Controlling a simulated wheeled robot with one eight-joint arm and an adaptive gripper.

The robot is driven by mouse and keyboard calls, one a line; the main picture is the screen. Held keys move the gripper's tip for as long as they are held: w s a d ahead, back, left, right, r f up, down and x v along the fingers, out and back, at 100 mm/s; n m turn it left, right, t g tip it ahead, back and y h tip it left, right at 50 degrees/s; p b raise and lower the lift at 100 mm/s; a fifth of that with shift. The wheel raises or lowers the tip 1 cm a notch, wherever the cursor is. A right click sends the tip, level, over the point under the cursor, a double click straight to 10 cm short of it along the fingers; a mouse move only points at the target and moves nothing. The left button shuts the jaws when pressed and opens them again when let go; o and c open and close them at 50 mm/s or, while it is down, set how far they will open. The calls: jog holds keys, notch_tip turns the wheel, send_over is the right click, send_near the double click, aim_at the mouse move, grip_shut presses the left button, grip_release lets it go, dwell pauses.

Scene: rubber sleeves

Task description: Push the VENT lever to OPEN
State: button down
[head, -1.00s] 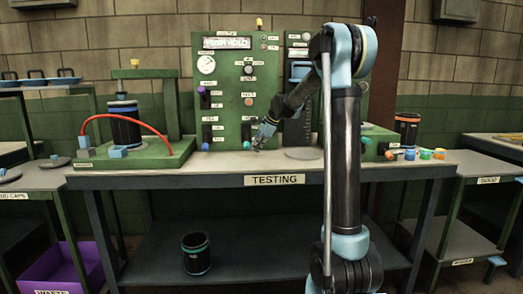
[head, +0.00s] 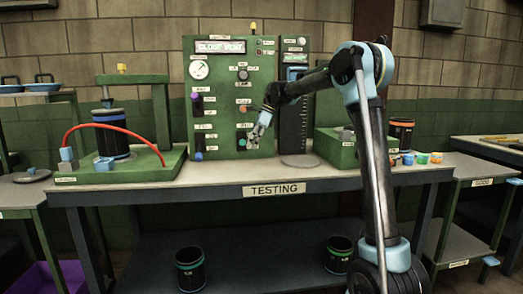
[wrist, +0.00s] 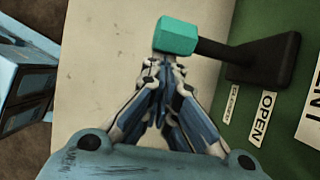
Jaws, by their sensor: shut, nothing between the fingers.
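The VENT lever has a teal head (wrist: 178,35) on a dark shaft, sticking out from a dark base on the green panel (wrist: 290,25). In the head view its teal knob (head: 242,142) is low on the right of the panel's front. An OPEN label (wrist: 262,118) sits below the lever base in the wrist view, beside a partly cut-off VENT label (wrist: 311,100). My gripper (wrist: 165,62) is shut and empty, its tips right at the teal head's lower edge. I cannot tell whether they touch. In the head view my gripper (head: 256,136) is just right of the knob.
The panel display (head: 220,47) seems to read CLOSE VENT. A purple knob (head: 196,97) and a blue knob (head: 198,156) are on the panel's left. A green stand (head: 165,172) with a canister and red hose is left. A round grey plate (head: 300,161) lies right of the gripper.

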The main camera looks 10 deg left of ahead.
jog(key=shift+w+r, duration=0.15)
jog(key=shift+r, duration=0.55)
jog(key=shift+r, duration=0.6)
jog(key=w+d+r, duration=0.2)
jog(key=w+r, duration=0.3)
jog(key=r, duration=0.2)
jog(key=shift+w+d+r, duration=0.25)
jog(key=shift+w+r, duration=0.05)
jog(key=shift+r, duration=0.05)
jog(key=shift+d, duration=0.1)
